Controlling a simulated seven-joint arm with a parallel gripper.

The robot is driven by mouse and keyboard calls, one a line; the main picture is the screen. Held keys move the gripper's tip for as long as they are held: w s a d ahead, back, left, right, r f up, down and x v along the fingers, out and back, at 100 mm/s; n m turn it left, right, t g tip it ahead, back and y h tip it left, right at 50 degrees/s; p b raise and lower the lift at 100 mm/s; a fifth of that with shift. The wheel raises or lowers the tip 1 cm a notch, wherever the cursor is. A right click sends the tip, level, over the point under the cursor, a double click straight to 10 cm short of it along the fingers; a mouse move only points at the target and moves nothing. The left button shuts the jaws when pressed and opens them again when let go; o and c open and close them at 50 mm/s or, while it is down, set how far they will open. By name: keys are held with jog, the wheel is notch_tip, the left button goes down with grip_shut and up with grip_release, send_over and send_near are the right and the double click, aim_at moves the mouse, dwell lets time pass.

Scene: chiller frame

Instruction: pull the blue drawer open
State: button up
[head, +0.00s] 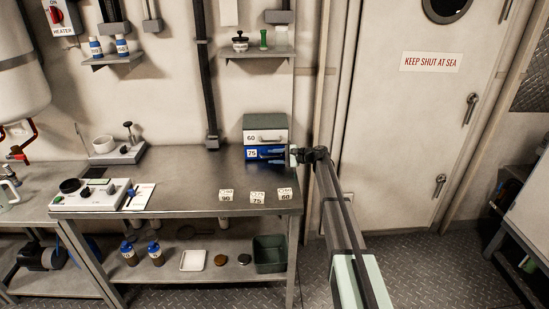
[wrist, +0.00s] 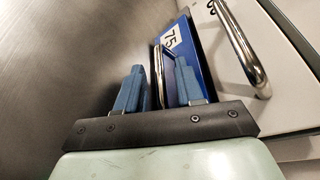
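The blue drawer (head: 251,160), labelled 75, sits low in a small cabinet at the back right of the bench. It looks closed. In the wrist view its blue front (wrist: 196,52) shows beside the 75 label, with a chrome bar handle (wrist: 158,72). My gripper (head: 285,154) is at the right part of this front. In the wrist view my gripper (wrist: 159,92) has its two blue fingers apart, one on each side of the handle. Gaps show between fingers and handle; whether either touches it is unclear. The fingers hide part of the front.
A white drawer (head: 262,136) labelled 60 sits directly above, and its chrome handle (wrist: 250,50) stands out close to the right finger. The bench top (head: 185,172) left of the cabinet is clear.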

grip_shut()
dwell(0.4)
